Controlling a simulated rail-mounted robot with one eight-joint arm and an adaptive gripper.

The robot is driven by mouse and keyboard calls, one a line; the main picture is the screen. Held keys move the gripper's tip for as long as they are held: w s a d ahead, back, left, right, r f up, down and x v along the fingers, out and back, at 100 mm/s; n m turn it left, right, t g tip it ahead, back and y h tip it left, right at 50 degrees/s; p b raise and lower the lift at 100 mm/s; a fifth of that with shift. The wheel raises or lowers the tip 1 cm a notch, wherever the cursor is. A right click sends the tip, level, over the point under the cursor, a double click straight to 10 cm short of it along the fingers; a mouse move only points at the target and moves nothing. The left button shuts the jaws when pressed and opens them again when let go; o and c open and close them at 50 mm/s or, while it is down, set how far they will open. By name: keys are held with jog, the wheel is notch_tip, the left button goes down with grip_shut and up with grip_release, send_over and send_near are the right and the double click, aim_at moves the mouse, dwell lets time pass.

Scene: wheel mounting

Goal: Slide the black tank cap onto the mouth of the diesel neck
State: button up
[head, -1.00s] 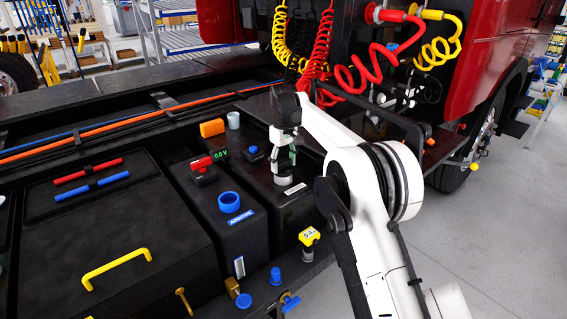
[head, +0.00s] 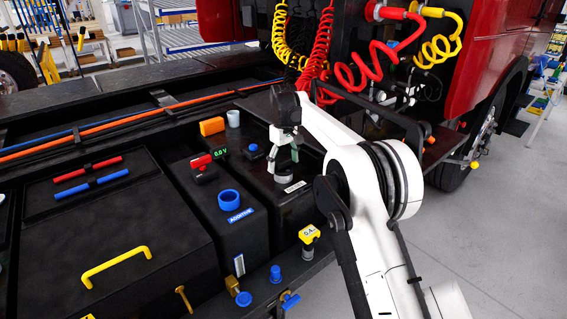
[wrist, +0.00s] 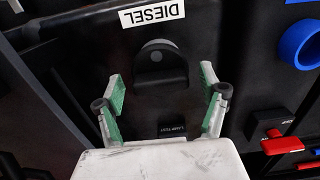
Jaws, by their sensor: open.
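The black tank cap (wrist: 160,68) sits at the mouth of the grey diesel neck (wrist: 158,45), just below the white DIESEL label in the wrist view. A raised tab with a hole shows on top of it. Part of the neck's pale rim shows past the cap; I cannot tell how fully it is seated. In the head view my gripper (head: 284,160) is just above the grey neck (head: 282,179).
The blue additive filler (head: 229,201) stands left of the neck. A red-handled device (head: 201,166) with a green display and an orange block (head: 212,126) are behind it. A yellow-topped fitting (head: 309,234) stands in front. Coiled hoses hang behind my arm.

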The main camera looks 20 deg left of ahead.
notch_tip(320, 180, up, 12)
dwell(0.6)
